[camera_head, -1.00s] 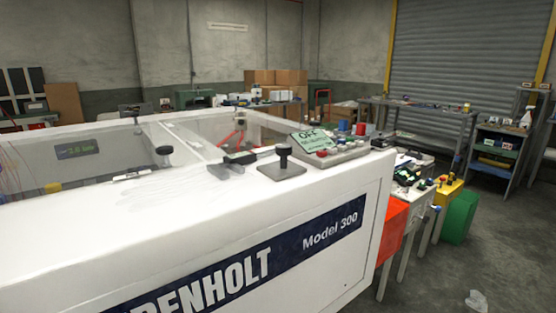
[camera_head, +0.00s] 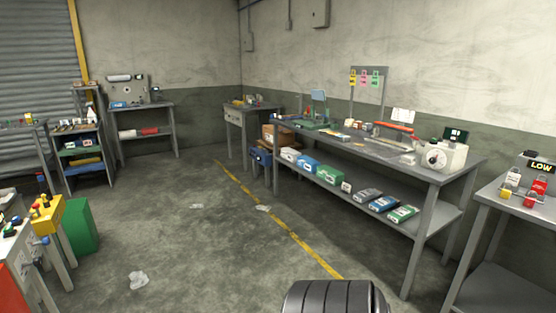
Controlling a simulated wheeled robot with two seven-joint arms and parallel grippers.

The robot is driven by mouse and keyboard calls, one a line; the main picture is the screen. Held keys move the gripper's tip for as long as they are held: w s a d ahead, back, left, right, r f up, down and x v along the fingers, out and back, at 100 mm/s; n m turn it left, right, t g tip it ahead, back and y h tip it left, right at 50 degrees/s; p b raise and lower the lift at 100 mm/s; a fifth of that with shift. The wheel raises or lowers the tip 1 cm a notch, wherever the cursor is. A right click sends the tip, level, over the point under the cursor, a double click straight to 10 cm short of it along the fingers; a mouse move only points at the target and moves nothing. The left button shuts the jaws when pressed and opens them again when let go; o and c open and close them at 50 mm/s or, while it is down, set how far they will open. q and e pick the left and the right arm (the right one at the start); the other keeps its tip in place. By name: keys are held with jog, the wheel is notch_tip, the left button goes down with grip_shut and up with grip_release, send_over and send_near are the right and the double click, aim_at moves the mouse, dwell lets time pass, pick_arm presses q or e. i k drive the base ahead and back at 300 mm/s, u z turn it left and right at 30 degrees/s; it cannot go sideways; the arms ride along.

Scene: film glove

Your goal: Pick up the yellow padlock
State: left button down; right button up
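I cannot make out a yellow padlock for certain. A small yellow item (camera_head: 352,78) hangs beside a pink one and a green one on a grey upright board behind the long workbench; it is too small to tell whether it is a padlock or a tag. Several small padlocks, red (camera_head: 535,190) and silver (camera_head: 513,178), stand on the grey table at the right edge. Neither gripper shows. A dark ribbed rounded part at the bottom edge looks like part of my own arm.
The long grey workbench (camera_head: 459,171) stands along the right wall, with boxes on its lower shelf. The right table (camera_head: 488,196) is separate and nearer. A green box (camera_head: 80,228) stands at left. The concrete floor between is mostly clear, with crumpled plastic (camera_head: 139,280) and a yellow line.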

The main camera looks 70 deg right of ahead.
aim_at(505, 193)
jog(key=z, duration=3.9)
